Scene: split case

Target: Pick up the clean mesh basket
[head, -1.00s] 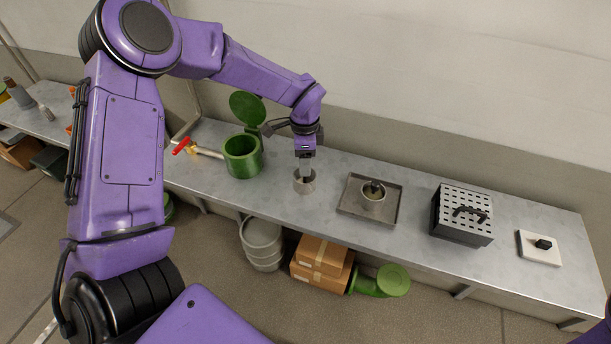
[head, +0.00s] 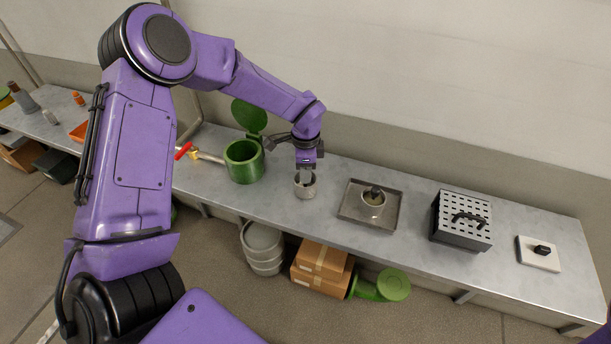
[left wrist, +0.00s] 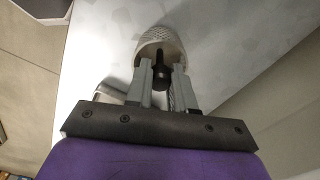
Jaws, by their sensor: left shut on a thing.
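The clean mesh basket (head: 304,190) is a small pale grey round basket near the middle of the bench. My left gripper (head: 306,174) points down over it and is shut on its upright black handle. In the left wrist view the mesh wall of the basket (left wrist: 160,36) shows beyond the fingers, and the black handle (left wrist: 160,74) stands between them. The basket looks upright; I cannot tell whether its base touches the bench. My fingers hide part of it. My right gripper is not in view.
A grey tray (head: 352,213) holding a similar basket (head: 373,198) with a dark handle is to the right. Further right are a perforated box (head: 461,218) and a white plate with a black knob (head: 540,255).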

